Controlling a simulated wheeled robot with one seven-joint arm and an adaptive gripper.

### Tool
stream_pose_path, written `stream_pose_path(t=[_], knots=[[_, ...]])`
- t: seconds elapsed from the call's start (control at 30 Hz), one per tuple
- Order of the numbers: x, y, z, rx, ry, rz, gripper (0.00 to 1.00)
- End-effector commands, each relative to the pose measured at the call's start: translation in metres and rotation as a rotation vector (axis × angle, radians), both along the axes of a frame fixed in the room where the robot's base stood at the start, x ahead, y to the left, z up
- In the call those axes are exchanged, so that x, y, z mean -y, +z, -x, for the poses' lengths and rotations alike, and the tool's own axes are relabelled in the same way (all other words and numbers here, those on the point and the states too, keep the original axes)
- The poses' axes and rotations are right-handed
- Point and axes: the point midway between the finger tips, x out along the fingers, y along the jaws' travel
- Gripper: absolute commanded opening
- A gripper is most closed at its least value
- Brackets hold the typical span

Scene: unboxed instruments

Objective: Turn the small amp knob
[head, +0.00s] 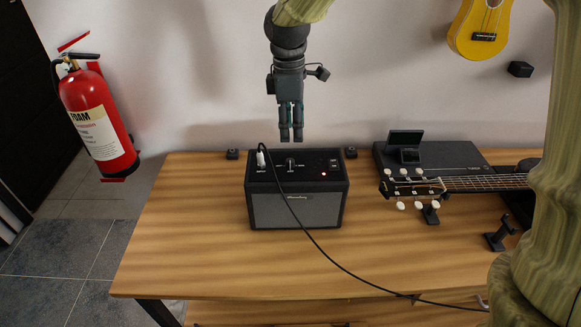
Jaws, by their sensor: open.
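The small amp (297,209) is a black box with a grey front grille, standing upright on the wooden table. Its control panel is on top. A small dark knob (290,163) sits near the middle of that panel, with white markings around it. A red light glows to its right. My gripper (291,138) hangs pointing down above the back of the amp, apart from it in the picture. Its fingers look close together, with nothing held between them. The exact height above the knob is hard to tell.
A black cable (312,239) plugs into the amp's top left and runs across the table (220,270). A guitar (455,184) and a dark flat device (450,158) lie to the right. A red fire extinguisher (98,120) is at left. The table left of the amp is clear.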

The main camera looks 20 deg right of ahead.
Motion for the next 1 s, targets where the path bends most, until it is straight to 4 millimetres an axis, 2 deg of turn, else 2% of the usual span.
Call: stream_pose_path(t=[0.1, 0.23, 0.33, 0.8, 1.0], knots=[[-0.001, -0.001, -0.010, 0.021, 0.063, -0.030, 0.43], [-0.001, -0.002, -0.013, 0.027, 0.091, -0.040, 0.43], [-0.001, -0.010, -0.013, 0.026, 0.093, -0.040, 0.43], [-0.001, -0.083, -0.012, 0.023, 0.090, -0.038, 0.43], [-0.001, -0.101, -0.012, 0.026, 0.090, -0.039, 0.43]])
